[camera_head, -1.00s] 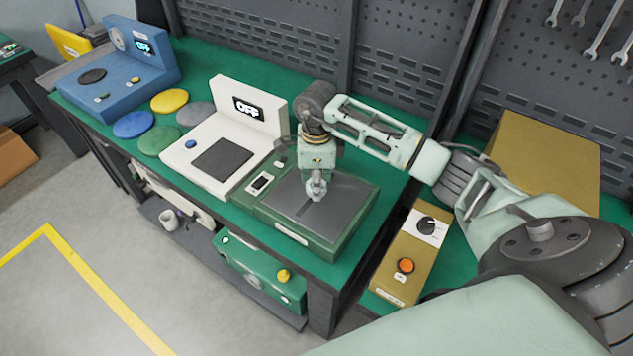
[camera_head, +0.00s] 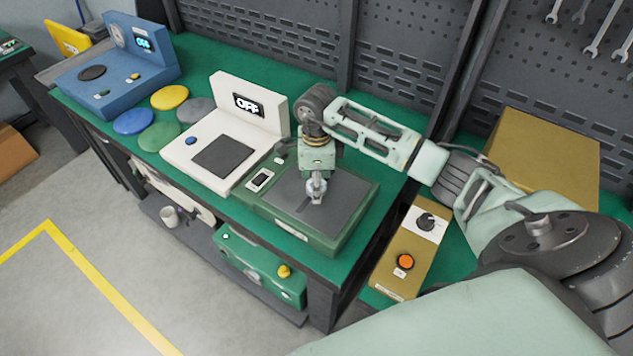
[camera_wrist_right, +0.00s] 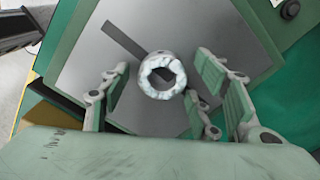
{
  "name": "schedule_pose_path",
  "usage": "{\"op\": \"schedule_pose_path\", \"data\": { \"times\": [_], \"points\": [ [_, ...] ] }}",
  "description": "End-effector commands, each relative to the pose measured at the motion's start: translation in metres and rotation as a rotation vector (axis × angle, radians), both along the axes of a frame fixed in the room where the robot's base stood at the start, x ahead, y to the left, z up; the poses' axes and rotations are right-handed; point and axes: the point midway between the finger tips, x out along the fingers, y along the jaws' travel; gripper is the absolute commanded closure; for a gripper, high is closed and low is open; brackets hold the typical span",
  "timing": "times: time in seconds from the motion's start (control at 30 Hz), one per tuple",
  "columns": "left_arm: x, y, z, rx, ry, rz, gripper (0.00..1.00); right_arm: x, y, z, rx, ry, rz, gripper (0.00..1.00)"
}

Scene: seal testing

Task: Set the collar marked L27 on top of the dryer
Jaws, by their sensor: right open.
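A pale, ring-shaped collar (camera_wrist_right: 162,75) is over the dark grey plate of a green device (camera_wrist_right: 205,40) in the right wrist view. Its marking cannot be read, and I cannot tell whether it touches the plate. My right gripper (camera_head: 316,188) points down over this plate in the head view; in the wrist view its open fingers (camera_wrist_right: 165,88) stand on both sides of the collar, apart from it. No legible label shows which device is the dryer. My left gripper is not in view.
A white device (camera_head: 210,180) reading OFF stands left of the green one. Coloured discs (camera_head: 168,97) and a blue device (camera_head: 125,75) lie farther left. A tan control box (camera_head: 400,262) with a dial and orange button is at right, before a larger tan box (camera_head: 540,150).

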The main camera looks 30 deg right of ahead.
Motion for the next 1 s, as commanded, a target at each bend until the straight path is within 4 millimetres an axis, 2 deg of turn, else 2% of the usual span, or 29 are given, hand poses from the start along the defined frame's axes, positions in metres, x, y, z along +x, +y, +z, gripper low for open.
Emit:
{"op": "schedule_pose_path", "data": {
  "times": [0.03,0.17,0.4,0.6,0.8,1.0],
  "points": [
    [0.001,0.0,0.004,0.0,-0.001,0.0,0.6,0.0,0.0,0.004,0.0,0.0,0.0,0.43],
    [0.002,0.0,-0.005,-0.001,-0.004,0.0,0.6,0.002,0.0,0.017,-0.001,-0.005,0.0,0.43],
    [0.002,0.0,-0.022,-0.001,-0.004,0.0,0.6,0.002,-0.001,0.069,-0.002,-0.007,0.0,0.43],
    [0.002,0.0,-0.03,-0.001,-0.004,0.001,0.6,0.001,0.0,0.105,0.0,-0.004,0.0,0.43],
    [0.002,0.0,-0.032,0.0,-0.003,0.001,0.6,0.0,0.0,0.121,0.0,0.0,0.0,0.43],
    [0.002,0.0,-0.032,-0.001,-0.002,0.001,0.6,0.0,0.0,0.123,0.001,0.001,0.0,0.43]
  ]
}}
